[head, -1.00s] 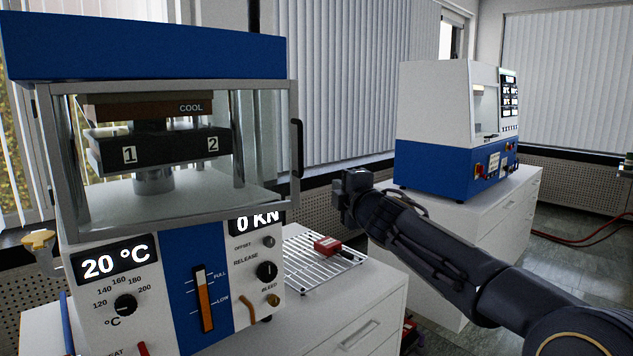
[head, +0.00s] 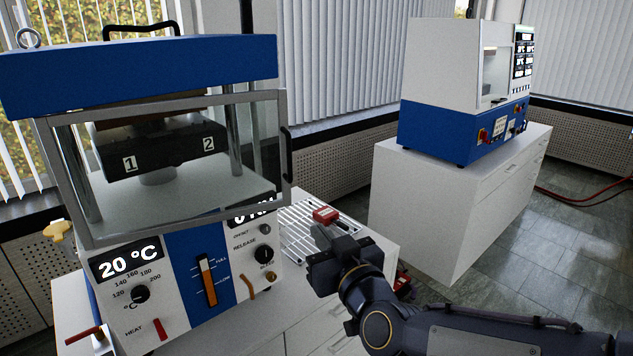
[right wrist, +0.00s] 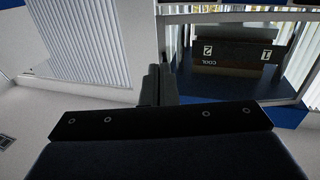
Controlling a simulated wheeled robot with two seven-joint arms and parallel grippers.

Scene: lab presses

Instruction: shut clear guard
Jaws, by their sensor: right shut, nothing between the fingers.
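The clear guard (head: 188,225) is a clear panel in a grey metal frame across the front of the blue-and-white press (head: 150,75). A black handle (head: 287,153) is on its right edge. That edge juts a little past the press body, and the lower frame overlaps the force display, so the guard looks slightly ajar. My right gripper (head: 322,250) is shut and empty, below and right of the handle, apart from it. In the right wrist view its fingers (right wrist: 158,85) are together, with the press at the right. My left gripper is not in view.
A wire rack (head: 300,235) with a red item (head: 326,214) lies on the bench right of the press, close to my right gripper. A second blue-and-white machine (head: 450,125) stands on a white cabinet at the back right. The floor at right is mostly clear.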

